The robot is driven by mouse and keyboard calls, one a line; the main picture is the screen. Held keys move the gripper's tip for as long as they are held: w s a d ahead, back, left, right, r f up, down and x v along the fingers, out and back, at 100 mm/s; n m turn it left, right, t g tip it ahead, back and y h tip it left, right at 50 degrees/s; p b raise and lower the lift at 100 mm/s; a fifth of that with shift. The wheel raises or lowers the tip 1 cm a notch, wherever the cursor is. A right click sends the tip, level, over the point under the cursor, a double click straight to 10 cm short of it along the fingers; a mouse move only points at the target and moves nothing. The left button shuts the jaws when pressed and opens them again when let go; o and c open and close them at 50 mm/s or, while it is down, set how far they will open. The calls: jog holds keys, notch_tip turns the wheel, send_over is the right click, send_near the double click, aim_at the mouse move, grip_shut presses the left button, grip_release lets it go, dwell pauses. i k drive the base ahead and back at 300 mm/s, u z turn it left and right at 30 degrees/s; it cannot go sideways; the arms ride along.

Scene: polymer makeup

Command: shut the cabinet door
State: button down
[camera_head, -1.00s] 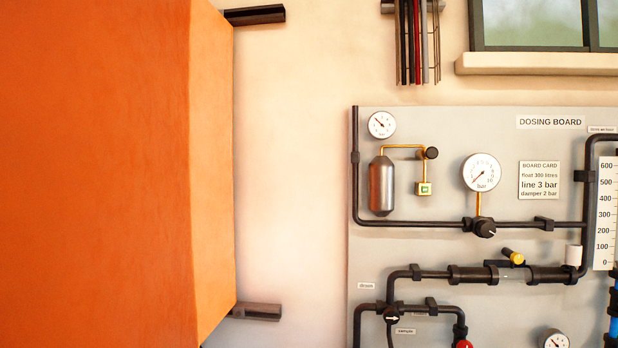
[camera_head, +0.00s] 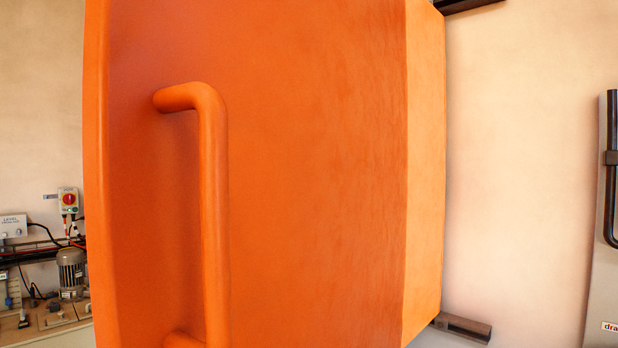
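The orange cabinet door (camera_head: 310,180) fills the middle of the head view, very close. A thick orange bar handle (camera_head: 214,215) stands upright near its left side, and its lower end meets the bottom of the picture. A lighter orange side face (camera_head: 424,170) lies to the right, towards the wall. I cannot tell from this view how far the door stands from shut, as no gap or cabinet inside shows. My gripper is not in view.
Dark brackets show on the pale wall (camera_head: 530,160), one at the top (camera_head: 466,5) and one lower (camera_head: 462,326). A grey board (camera_head: 600,280) with dark pipe is at the right edge.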

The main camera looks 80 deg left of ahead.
aim_at(245, 162)
jog(key=u, duration=2.35)
jog(key=k, duration=1.65)
jog(key=z, duration=1.05)
jog(key=i, duration=1.15)
jog(key=u, duration=0.8)
